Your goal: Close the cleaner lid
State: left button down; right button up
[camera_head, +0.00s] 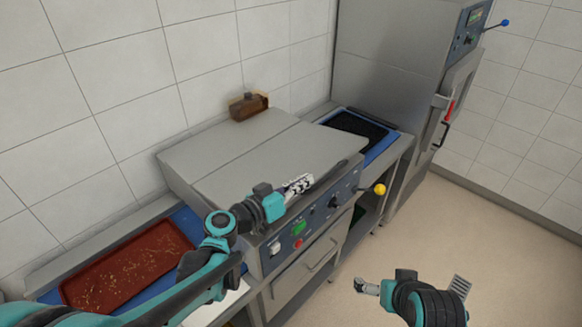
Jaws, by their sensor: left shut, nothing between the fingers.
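The cleaner is the grey metal machine in the middle, with a control panel (318,208) on its front. Its broad, flat lid (255,150) lies down over the top, roughly level. A dark strip (340,172) runs along the lid's front edge; I cannot tell whether a small gap is left there. My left gripper (300,184) is shut and empty at this front edge, above the panel; whether it touches the lid is unclear. My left arm hides the near front corner. My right gripper (412,287) is low over the floor at the right, clear of the machine; its jaw state is unclear.
A red-brown tray (130,262) lies on a blue surface at left. A dark tray (354,126) sits on the counter behind right. A yellow knob (379,189) sticks out from the panel. A tall oven (400,65) stands at the back. The floor (490,230) at right is clear.

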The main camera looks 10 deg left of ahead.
pick_arm(q)
notch_tip(320, 180, down, 9)
jog(key=s+d+m+b, duration=0.1)
jog(key=b, duration=0.4)
jog(key=shift+s+d+b, duration=0.25)
jog(key=shift+s+b, duration=0.05)
